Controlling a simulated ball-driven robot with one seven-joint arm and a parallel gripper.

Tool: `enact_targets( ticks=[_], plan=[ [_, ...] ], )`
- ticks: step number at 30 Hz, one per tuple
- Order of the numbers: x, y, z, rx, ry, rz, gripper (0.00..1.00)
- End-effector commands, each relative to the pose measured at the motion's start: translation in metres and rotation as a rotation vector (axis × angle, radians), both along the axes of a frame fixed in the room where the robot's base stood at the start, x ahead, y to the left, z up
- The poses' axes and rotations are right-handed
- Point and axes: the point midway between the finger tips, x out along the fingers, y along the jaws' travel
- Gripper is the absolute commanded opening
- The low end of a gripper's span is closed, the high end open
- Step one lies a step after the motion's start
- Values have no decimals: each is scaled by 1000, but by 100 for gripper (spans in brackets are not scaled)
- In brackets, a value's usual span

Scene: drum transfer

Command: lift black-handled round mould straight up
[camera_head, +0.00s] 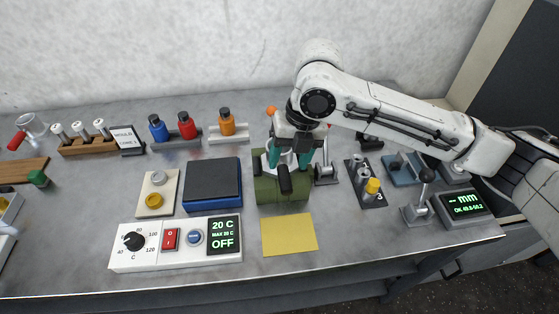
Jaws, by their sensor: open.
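A black upright part of the mould shows just in front of the fingers. The fingers and my wrist hide the mould's back and top. I cannot tell whether the fingers touch it or whether anything is between them.
A dark blue pad (212,183) is close on the left, a yellow sheet (289,235) in front. A lever stand (326,174) and a black holder with pegs (366,184) are close on the right. Red, blue and orange bottles (187,125) stand behind left. A control box (175,243) is at front left.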

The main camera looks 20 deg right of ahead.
Motion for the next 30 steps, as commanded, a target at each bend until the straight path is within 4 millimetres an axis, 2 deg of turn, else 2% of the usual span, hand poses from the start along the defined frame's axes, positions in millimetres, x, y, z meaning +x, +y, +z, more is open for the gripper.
enact_targets(
  ticks=[8, 15, 18, 26, 30],
  plan=[
    [2, 4, -21, -1, 0, -1, 59],
    [6, 8, -54, 0, 0, -1, 59],
    [7, 10, -62, 1, -1, -1, 59],
    [7, 10, -65, -1, -2, 0, 59],
    [7, 10, -64, -1, -2, -1, 45]
  ],
)
